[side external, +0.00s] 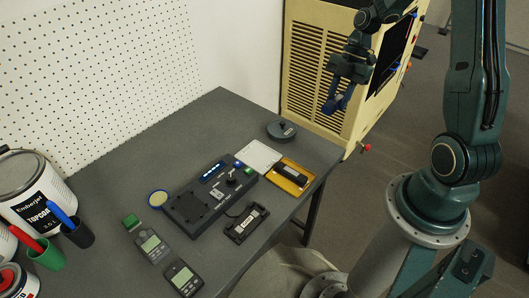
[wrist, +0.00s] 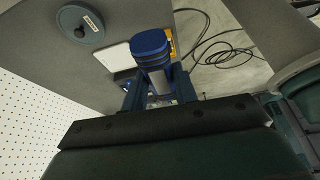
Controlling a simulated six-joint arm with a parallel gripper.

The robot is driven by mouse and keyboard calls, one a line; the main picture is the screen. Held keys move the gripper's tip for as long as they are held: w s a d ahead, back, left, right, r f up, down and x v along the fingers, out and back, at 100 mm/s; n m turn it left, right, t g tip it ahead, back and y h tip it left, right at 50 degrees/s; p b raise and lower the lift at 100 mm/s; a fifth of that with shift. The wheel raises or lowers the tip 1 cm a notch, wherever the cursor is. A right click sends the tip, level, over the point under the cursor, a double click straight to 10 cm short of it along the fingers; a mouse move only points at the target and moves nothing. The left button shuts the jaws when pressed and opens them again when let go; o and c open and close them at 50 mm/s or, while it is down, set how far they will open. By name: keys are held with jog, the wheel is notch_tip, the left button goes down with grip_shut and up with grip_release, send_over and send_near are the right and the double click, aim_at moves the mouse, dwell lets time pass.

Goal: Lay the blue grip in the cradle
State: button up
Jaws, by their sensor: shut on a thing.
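My gripper (side external: 344,86) is raised high beyond the back right end of the table, in front of the cream cabinet. It is shut on the blue grip (side external: 334,104), which hangs at the fingertips, clear of the table. In the wrist view the blue grip (wrist: 152,48) stands out between the two dark fingers of my gripper (wrist: 156,88), its ribbed rounded end showing. The black box (side external: 207,201) on the table has a recessed top, a blue display and a knob. I cannot tell for sure which part is the cradle.
On the grey table (side external: 190,138) are a round grey disc (side external: 282,131), white plate (side external: 258,156), yellow tray (side external: 304,185), black labelled part (side external: 246,223), round tin (side external: 157,199) and two meters (side external: 152,247). Paint cans (side external: 32,192) and marker cups stand left. The back left table is clear.

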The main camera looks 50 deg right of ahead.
jog(key=shift+w+a+f, duration=0.3)
jog(key=shift+w+a, duration=0.05)
jog(key=shift+a, duration=0.2)
jog(key=w+a+f, duration=0.3)
jog(key=w+a, duration=0.1)
jog(key=a, duration=0.4)
send_over(245, 223)
jog(key=d, duration=0.1)
notch_tip(245, 223, down, 9)
jog(key=shift+d+n, duration=0.2)
jog(key=shift+n, duration=0.1)
jog(key=shift+f, duration=0.15)
jog(key=shift+f, duration=2.65)
jog(key=shift+f, duration=0.55)
